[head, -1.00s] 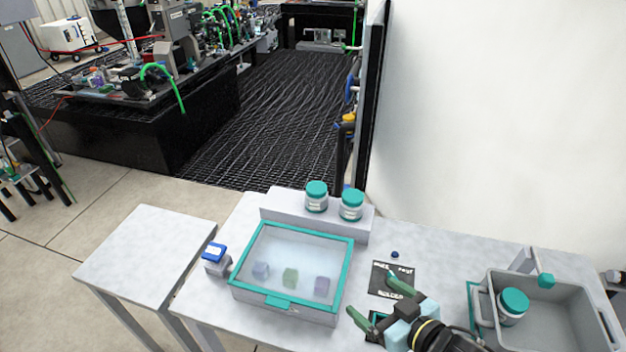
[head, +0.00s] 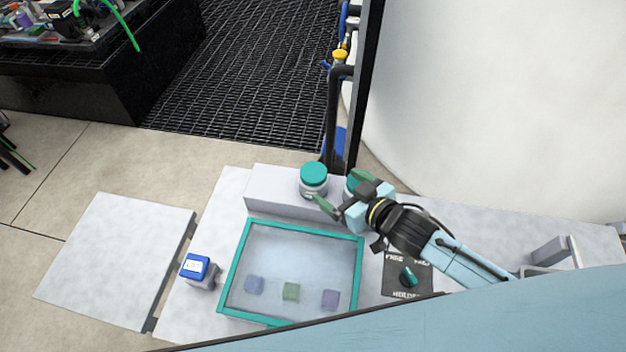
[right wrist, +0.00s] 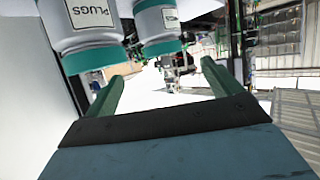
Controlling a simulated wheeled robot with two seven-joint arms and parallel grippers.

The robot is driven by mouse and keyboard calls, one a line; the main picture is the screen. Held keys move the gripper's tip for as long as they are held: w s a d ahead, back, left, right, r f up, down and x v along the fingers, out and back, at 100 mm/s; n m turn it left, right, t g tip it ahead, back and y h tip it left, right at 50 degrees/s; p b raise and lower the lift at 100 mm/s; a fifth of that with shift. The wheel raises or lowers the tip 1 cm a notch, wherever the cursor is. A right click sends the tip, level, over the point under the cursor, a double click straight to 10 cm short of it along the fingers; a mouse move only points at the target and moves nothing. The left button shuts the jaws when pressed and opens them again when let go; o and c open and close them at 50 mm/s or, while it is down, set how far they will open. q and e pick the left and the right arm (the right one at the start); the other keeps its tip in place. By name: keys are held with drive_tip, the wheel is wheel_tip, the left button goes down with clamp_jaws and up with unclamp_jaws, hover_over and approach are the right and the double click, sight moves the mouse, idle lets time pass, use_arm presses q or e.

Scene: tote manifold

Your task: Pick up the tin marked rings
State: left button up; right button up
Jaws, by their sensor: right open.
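Two white tins with teal lids stand on the raised grey ledge (head: 272,192) at the back of the table. In the right wrist view the nearer tin (right wrist: 90,25) reads PLUGS; the farther tin (right wrist: 158,22) has a label too small to read. No rings mark is legible. My right gripper is open and empty, its green fingers (right wrist: 163,75) apart, close to the tins. My left gripper is not in view.
A teal-framed clear-topped case (head: 238,262) with small blocks lies in front of the ledge. A blue-lidded container (head: 197,270) stands left of it. A black placard (head: 424,284) with a green piece lies to the right. A lower side table (head: 115,260) is clear.

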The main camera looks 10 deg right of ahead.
sight(315, 173)
drive_tip(key=x, duration=0.3)
drive_tip(key=shift+w+a, duration=0.1)
drive_tip(key=shift+w, duration=0.1)
drive_tip(key=x, duration=0.3)
drive_tip(key=shift+w+a, duration=0.25)
drive_tip(key=shift+a, duration=0.2)
drive_tip(key=shift+w+a+f, duration=0.2)
drive_tip(key=shift+w, duration=0.25)
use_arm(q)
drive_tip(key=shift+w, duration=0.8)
use_arm(e)
drive_tip(key=shift+c, duration=0.4)
drive_tip(key=c, duration=1.3)
